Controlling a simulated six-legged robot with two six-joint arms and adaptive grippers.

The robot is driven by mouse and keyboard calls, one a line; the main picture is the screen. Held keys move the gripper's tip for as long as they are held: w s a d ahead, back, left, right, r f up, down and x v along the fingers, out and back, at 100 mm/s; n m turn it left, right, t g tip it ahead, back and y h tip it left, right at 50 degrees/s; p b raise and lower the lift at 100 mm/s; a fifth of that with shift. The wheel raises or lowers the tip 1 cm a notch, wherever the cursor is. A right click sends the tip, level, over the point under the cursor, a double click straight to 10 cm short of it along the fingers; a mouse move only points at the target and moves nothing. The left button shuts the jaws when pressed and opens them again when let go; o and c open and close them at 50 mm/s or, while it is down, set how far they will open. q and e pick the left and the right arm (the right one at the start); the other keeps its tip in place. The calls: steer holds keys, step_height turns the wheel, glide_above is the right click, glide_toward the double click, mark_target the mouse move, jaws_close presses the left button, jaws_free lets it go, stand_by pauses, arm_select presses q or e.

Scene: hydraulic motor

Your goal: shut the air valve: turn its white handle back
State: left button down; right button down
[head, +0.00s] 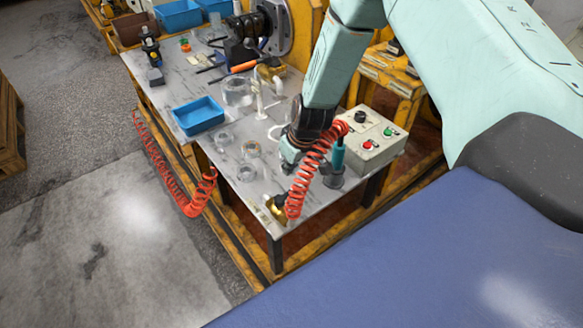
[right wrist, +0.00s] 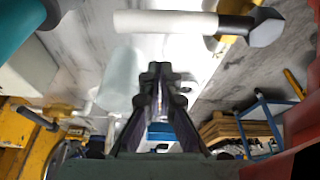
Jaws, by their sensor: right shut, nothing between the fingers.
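The air valve (head: 278,211) is a small brass fitting at the near corner of the table, at the lower end of a red coiled hose. Its white handle (head: 267,200) shows only as a small pale spot there. In the right wrist view a white bar, which looks like the handle (right wrist: 165,22), lies across the top, with a dark, grey-ended part at its right. My right gripper (head: 289,157) is over the table, behind the valve and apart from it. Its fingers (right wrist: 160,75) are shut and empty, below the white bar in the wrist picture. My left gripper is out of view.
The red coiled hose (head: 304,180) rises in front of my right gripper. A teal tool (head: 338,155) and a control box (head: 374,138) stand to its right. Clear rings (head: 246,173) and a blue tray (head: 198,115) lie to the left.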

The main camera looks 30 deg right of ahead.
mark_target(296, 189)
steer(key=shift+w+f+b, duration=0.15)
steer(key=shift+f+b, duration=0.15)
steer(key=shift+f, duration=0.25)
steer(key=s, duration=0.1)
steer(key=s+p, duration=0.1)
steer(key=s+r+p, duration=0.1)
steer(key=s, duration=0.1)
steer(key=shift+d+r, duration=0.1)
steer(key=shift+d, duration=0.2)
steer(key=shift+w, duration=0.1)
